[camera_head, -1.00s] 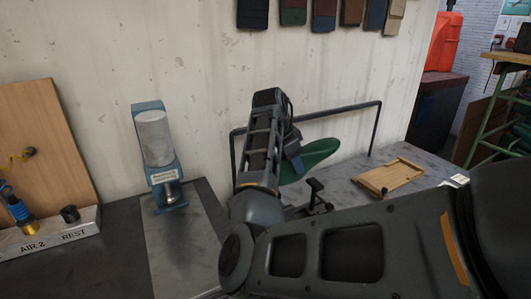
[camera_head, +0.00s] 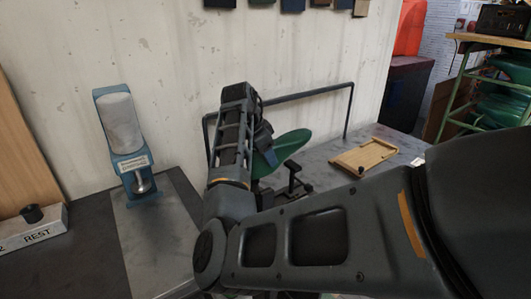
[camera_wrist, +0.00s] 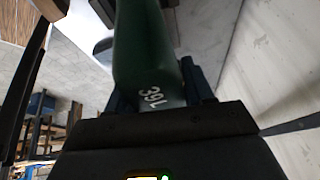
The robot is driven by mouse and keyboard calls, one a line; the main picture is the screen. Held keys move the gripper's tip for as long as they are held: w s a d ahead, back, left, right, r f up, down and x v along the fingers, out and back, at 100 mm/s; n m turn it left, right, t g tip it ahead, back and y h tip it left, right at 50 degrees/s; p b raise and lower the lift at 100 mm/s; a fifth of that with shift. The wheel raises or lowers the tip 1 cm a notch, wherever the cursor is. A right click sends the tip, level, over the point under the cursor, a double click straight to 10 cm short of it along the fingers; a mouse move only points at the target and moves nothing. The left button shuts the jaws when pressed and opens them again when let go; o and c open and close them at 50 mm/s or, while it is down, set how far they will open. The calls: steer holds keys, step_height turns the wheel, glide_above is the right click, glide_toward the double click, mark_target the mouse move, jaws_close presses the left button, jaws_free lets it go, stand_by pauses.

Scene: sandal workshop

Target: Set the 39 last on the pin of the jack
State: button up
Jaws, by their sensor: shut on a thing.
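The 39 last is dark green. In the head view (camera_head: 288,146) its tapered end points right, above the back bench. In the wrist view it (camera_wrist: 148,55) carries the white marking "39L" near my gripper (camera_wrist: 160,98). My gripper, also in the head view (camera_head: 264,146), is shut on this end of the last; its jaws are partly hidden. A black fixture with a T-shaped handle (camera_head: 293,170), perhaps the jack, stands just below and right of the last. My arm hides its lower part, and I cannot make out its pin. The last looks apart from it.
A dark rail frame (camera_head: 310,94) stands behind the last, close to the wall. A blue stand with a pale roller (camera_head: 121,125) is at left. A REST block (camera_head: 38,228) is at far left.

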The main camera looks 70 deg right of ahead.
mark_target(257, 152)
steer(key=shift+f+b, duration=1.6)
steer(key=shift+f, duration=1)
steer(key=shift+f, duration=0.15)
steer(key=o, duration=1.3)
steer(key=shift+o, duration=0.2)
steer(key=v, duration=0.8)
steer(key=shift+b, duration=0.3)
steer(key=shift+f, duration=0.1)
